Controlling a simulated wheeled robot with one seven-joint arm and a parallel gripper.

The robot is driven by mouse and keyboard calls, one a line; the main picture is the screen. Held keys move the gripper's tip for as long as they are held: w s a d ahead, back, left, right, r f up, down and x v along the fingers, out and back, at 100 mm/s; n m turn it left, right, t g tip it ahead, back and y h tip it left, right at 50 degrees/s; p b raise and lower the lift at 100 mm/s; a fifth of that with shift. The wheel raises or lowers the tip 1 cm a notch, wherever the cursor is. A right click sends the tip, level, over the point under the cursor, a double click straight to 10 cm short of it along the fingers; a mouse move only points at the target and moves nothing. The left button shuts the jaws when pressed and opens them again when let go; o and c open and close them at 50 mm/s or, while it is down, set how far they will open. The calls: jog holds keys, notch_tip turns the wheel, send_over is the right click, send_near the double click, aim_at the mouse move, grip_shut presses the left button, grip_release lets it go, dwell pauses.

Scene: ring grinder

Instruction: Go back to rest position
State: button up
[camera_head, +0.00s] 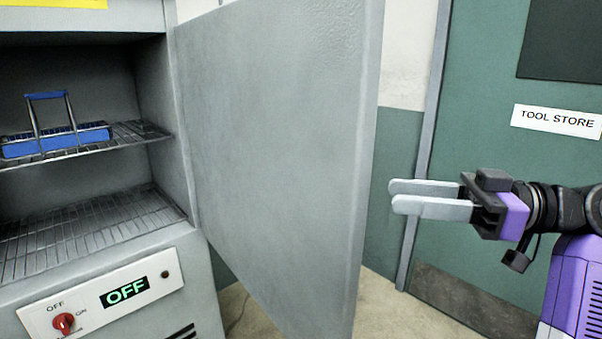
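My gripper (392,195) is at the right of the head view, with its two pale fingers pointing left toward the edge of an open grey cabinet door (275,130). The gripper appears apart from the door. My purple and black arm comes in from the right edge.
The open cabinet (185,265) stands at left with two wire shelves. A blue carrier with a handle (55,142) sits on the upper shelf. A green door (480,110) labelled TOOL STORE stands behind my arm.

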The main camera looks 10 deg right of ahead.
jog(key=w+d+m+t+h, duration=0.65)
jog(key=w+m+t, duration=0.25)
jog(key=m+t, duration=0.2)
jog(key=s+d+f+m+t+h, duration=0.1)
jog(key=s+d+f+m+h, duration=0.1)
jog(key=f+m+h, duration=0.3)
jog(key=s+d+f+t+h, duration=0.1)
jog(key=s+f+h, duration=0.15)
jog(key=f, duration=0.45)
jog(key=s+d+f+m+h, duration=0.2)
jog(key=f+m+h, duration=0.1)
jog(key=f+h, duration=0.15)
jog(key=s+a+f+n+g, duration=0.1)
jog(key=s+a+f, duration=0.3)
jog(key=s, duration=0.8)
jog(key=s+a+f+n+g+y+p, duration=0.1)
jog(key=s+a+f, duration=0.4)
jog(key=s, duration=0.8)
jog(key=s+a+f+n+g+p, duration=0.1)
jog(key=s+a+f+n+g, duration=0.1)
jog(key=s, duration=1.1)
notch_tip(320, 180, down, 3)
jog(key=a+n, duration=0.1)
jog(key=a, duration=0.1)
jog(key=shift+a+f+g+y, duration=0.2)
jog(key=shift+a+g+y, duration=0.1)
jog(key=shift+a+y, duration=0.05)
